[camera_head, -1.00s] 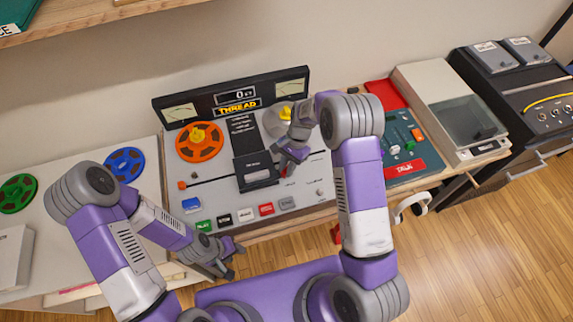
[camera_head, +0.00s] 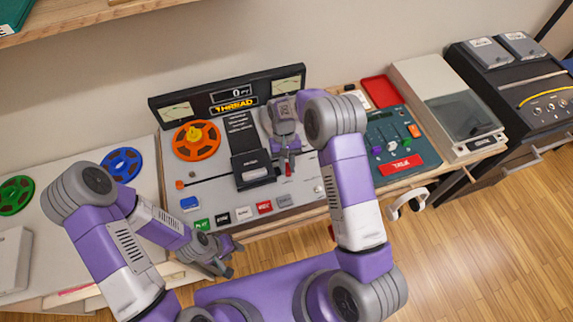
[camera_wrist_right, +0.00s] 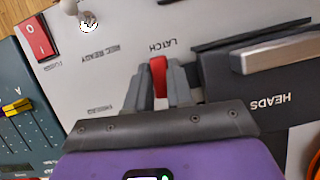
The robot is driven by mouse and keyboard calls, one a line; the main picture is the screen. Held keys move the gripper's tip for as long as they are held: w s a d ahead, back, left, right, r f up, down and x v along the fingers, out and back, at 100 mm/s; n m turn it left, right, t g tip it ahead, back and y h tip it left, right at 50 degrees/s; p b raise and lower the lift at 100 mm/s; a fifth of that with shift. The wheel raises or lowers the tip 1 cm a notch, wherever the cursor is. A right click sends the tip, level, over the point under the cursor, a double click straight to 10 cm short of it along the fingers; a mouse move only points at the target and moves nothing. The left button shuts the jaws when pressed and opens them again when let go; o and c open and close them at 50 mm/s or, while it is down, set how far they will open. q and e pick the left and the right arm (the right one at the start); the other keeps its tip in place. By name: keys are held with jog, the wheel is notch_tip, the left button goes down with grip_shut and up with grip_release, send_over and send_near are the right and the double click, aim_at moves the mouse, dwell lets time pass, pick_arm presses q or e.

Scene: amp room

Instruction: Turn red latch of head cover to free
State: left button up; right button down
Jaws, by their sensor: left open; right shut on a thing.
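The red latch (camera_wrist_right: 158,75) stands on the deck face beside the printed word LATCH in the right wrist view. My right gripper (camera_wrist_right: 158,92) is shut on it, with one grey finger on each side. In the head view the latch (camera_head: 288,169) shows as a small red spot under my right gripper (camera_head: 286,163). The black head cover (camera_head: 252,172) is just left of it and looks closed; its HEADS label and silver bar also show in the right wrist view (camera_wrist_right: 235,88). My left gripper (camera_head: 227,259) is open and empty in front of the deck's lower edge.
An orange reel (camera_head: 196,141) sits on the deck's left. A row of coloured buttons (camera_head: 243,214) runs along the lower edge.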

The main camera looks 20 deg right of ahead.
jog(key=shift+n, duration=0.5)
jog(key=shift+d+h, duration=0.1)
jog(key=shift+h, duration=0.2)
jog(key=c, duration=1)
grip_release()
jog(key=v, duration=0.7)
jog(key=shift+r, duration=0.3)
